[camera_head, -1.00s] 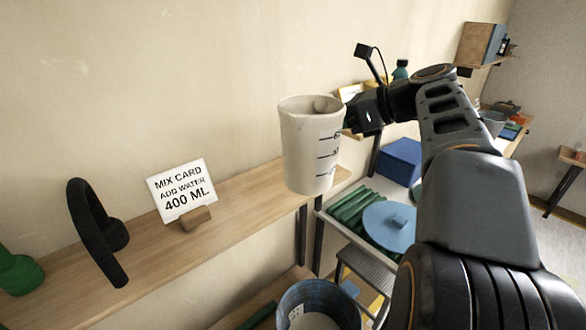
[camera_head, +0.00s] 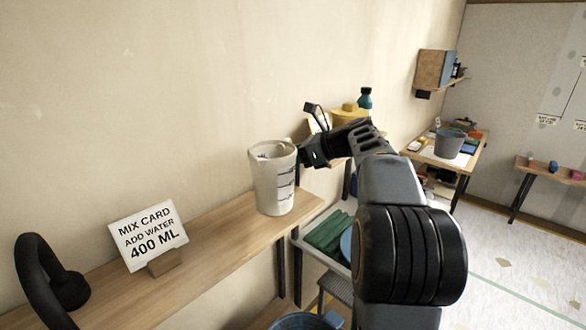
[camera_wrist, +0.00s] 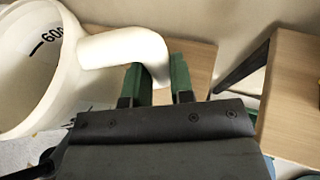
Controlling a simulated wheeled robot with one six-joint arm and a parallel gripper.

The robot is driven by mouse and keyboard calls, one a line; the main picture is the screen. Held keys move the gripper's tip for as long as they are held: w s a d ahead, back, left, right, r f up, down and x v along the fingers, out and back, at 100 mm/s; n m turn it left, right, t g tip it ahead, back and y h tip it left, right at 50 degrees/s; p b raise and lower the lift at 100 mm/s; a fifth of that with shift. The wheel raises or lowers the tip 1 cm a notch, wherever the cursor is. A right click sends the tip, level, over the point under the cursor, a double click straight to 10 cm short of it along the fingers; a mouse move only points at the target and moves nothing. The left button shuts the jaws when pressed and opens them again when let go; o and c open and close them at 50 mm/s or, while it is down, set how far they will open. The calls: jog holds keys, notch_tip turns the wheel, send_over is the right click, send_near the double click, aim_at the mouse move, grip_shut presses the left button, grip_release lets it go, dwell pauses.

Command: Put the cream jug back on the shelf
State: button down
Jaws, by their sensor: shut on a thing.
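The cream jug (camera_head: 273,185), with dark measuring marks on its side, is upright at the right end of the wooden wall shelf (camera_head: 215,222). I cannot tell whether its base touches the board or hangs just above it. My gripper (camera_head: 304,153) is at the jug's right side, shut on its handle. In the wrist view the jug (camera_wrist: 25,75) is at the left, and its handle (camera_wrist: 115,47) runs to the green-tipped fingers of my gripper (camera_wrist: 160,82). The handle is mostly hidden in the head view.
A mix card (camera_head: 148,235) reading 400 ML and a black headset-like ring (camera_head: 35,275) stand on the shelf to the left. The board between card and jug is clear. A blue bucket (camera_head: 305,321) is below. A yellow container (camera_head: 349,115) is behind my arm.

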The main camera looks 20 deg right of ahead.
jog(key=shift+w+d+f, duration=0.1)
jog(key=shift+w+f, duration=0.15)
jog(key=shift+f, duration=0.8)
jog(key=shift+w+f, duration=0.2)
jog(key=shift+f, duration=0.95)
jog(key=c, duration=1)
grip_release()
jog(key=v, duration=1.2)
